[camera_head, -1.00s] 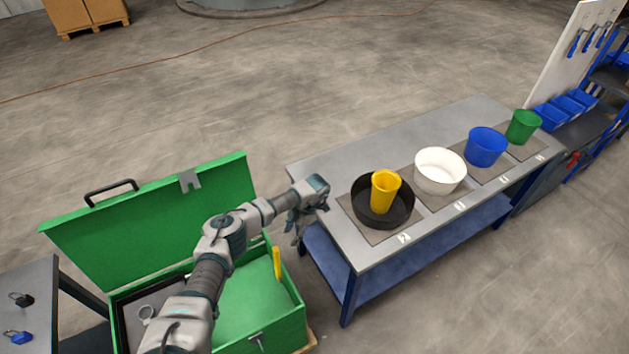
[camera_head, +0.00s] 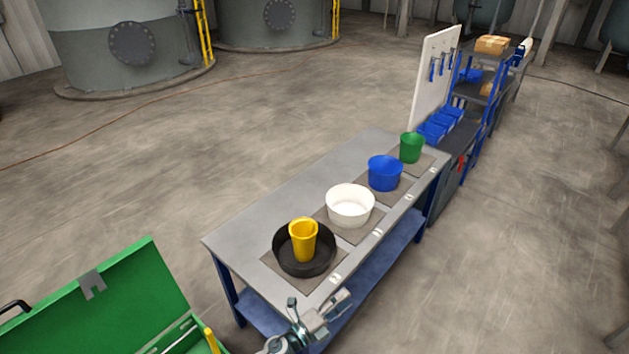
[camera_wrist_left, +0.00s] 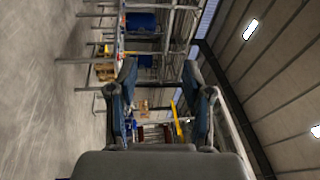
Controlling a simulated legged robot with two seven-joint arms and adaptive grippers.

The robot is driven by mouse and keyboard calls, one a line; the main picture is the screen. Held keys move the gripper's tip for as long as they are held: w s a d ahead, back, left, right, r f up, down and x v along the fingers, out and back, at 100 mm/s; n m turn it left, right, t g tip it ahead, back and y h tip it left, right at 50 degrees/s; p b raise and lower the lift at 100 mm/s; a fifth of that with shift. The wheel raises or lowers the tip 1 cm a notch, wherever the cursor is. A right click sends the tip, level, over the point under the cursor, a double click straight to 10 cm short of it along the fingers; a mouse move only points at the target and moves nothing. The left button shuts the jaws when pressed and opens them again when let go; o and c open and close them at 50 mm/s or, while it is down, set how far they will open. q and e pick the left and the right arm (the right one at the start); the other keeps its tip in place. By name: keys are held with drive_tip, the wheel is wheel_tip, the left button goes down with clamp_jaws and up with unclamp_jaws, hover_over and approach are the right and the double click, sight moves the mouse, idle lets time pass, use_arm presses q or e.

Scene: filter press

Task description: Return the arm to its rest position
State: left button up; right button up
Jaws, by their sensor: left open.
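My left gripper (camera_head: 318,316) shows at the bottom of the head view, in front of the near end of the grey workbench (camera_head: 262,213). In the left wrist view its two fingers (camera_wrist_left: 160,102) stand apart with nothing held between them. That view is turned sideways and looks out over the hall. Most of my left arm is below the head view's edge. My right gripper is in neither view.
On the bench stand a black pan (camera_head: 290,264) with a yellow cup (camera_head: 304,238) in it, a white bowl (camera_head: 350,208), a blue bucket (camera_head: 385,174) and a green cup (camera_head: 411,148). An open green box (camera_head: 130,300) stands at lower left. The floor right of the bench is clear.

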use_arm(q)
drive_tip(key=a+f+n+t+y, duration=0.2)
drive_tip(key=a+n+t+y, duration=0.3)
drive_tip(key=a+n+y, duration=0.65)
drive_tip(key=s+a+f+n+g+y, duration=0.45)
drive_tip(key=a+f+n, duration=0.35)
drive_tip(key=a+n, duration=0.25)
drive_tip(key=s+a+f+n+g, duration=0.1)
drive_tip(key=s+a+f+g, duration=0.15)
drive_tip(key=s, duration=0.45)
drive_tip(key=s+a+f+n+g, duration=0.2)
drive_tip(key=s+g, duration=0.1)
drive_tip(key=s, duration=0.5)
drive_tip(key=s+a+f+n+g, duration=0.1)
drive_tip(key=s+a+f+g, duration=0.15)
drive_tip(key=s, duration=0.45)
drive_tip(key=s+f+g, duration=0.1)
drive_tip(key=s+f, duration=0.1)
drive_tip(key=f, duration=1.2)
drive_tip(key=s+f+g, duration=0.1)
drive_tip(key=s+f, duration=0.1)
drive_tip(key=f, duration=1.2)
drive_tip(key=s+a+f+g, duration=0.1)
drive_tip(key=s+a+f, duration=0.2)
drive_tip(key=s+f, duration=1.1)
drive_tip(key=shift+s+f+b, duration=0.35)
drive_tip(key=shift+s+b, duration=0.05)
drive_tip(key=shift+s, duration=0.75)
